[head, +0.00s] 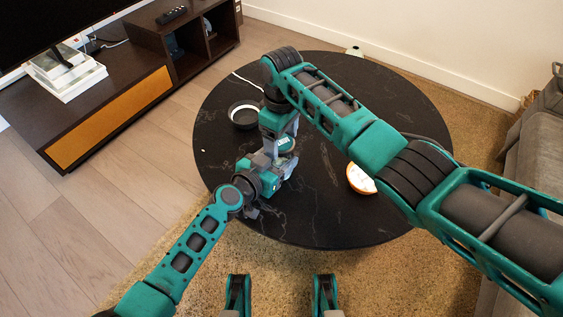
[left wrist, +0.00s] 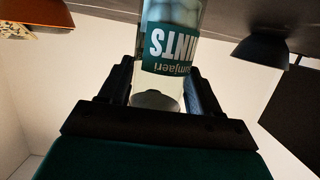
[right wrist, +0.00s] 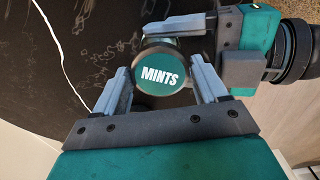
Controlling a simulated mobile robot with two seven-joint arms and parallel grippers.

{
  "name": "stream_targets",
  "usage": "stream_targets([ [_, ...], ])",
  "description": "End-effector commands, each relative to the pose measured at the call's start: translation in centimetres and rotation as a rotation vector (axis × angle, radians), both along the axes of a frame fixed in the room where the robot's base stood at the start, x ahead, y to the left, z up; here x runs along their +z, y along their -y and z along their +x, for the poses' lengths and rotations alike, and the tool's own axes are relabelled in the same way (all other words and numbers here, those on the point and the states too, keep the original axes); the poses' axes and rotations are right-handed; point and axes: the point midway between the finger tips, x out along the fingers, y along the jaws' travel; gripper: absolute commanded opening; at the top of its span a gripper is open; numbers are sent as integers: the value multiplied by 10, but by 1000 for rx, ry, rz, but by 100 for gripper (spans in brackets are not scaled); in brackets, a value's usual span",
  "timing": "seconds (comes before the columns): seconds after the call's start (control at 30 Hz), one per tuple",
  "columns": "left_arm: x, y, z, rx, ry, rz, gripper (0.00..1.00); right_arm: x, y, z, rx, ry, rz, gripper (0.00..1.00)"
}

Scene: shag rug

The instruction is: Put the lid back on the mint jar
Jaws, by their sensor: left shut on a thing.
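The mint jar (left wrist: 168,50), clear with a teal label, stands between the fingers of my left gripper (left wrist: 160,78), which is shut on it. The left wrist view is upside down, and the jar's top is hidden there. The round green lid (right wrist: 160,70) marked MINTS shows in the right wrist view, directly over the jar. I cannot tell whether it is seated. My right gripper (right wrist: 163,75) is open, with one finger on each side of the lid. In the head view the jar and lid are mostly hidden behind my arms.
The round black table (head: 325,215) carries a dark bowl (head: 243,115) at the left and an orange bowl (head: 361,179) with pale contents at the right. A thin white cord (head: 245,79) lies near the far left edge. The table's front part is clear.

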Motion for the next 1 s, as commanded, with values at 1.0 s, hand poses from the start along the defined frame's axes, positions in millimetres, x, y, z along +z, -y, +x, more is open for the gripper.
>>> stream_targets([
  [1.0, 0, 0, 0, 0, -1, 1, 0, 0, 0, 0, -690, 1, 2, 29],
])
